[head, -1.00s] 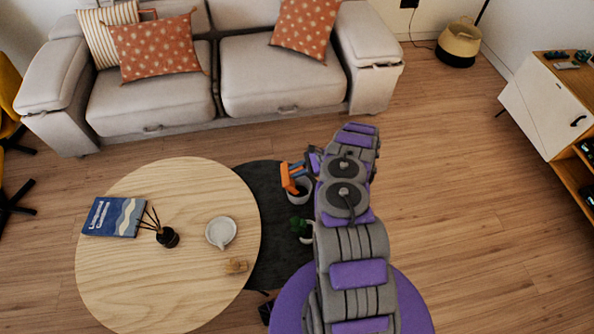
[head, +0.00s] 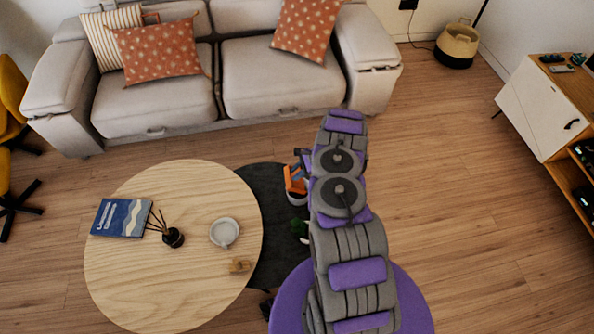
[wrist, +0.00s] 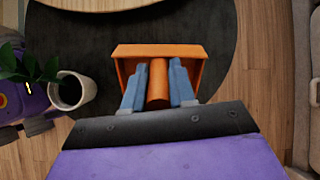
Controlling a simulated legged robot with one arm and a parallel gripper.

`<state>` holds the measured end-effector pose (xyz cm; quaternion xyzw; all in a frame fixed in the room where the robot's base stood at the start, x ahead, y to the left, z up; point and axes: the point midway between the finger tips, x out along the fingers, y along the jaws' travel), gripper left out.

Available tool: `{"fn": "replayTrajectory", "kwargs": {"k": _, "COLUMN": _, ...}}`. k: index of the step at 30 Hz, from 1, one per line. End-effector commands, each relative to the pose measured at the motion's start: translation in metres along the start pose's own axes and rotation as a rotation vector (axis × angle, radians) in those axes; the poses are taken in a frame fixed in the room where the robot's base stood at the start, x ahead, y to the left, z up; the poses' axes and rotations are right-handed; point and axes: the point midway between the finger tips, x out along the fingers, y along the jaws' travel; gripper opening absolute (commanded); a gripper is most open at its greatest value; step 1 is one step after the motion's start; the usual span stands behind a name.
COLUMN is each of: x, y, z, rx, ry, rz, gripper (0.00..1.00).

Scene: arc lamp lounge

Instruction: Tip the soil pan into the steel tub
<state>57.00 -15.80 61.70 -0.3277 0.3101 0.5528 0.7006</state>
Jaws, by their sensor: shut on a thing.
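My gripper (wrist: 158,88) is shut on the handle of the orange soil pan (wrist: 160,50), with one blue-grey finger on each side of it. In the head view the pan (head: 295,183) is tilted, beside my arm and right of the round table. No soil can be made out in it. The tub cannot be made out in the wrist view.
A potted plant (wrist: 72,92) stands close by on the rug (head: 262,220). A sofa (head: 285,95) is behind. Floor at right is clear.

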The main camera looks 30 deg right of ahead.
Motion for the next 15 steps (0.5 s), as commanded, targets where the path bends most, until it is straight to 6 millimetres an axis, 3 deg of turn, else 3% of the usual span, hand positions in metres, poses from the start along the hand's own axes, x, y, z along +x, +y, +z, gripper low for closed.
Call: {"fn": "replayTrajectory", "kwargs": {"k": 15, "x": -0.0106, "y": -0.0006, "z": 0.0102, "rx": -0.002, "ry": 0.283, "rz": 0.061, "gripper": 0.0}}
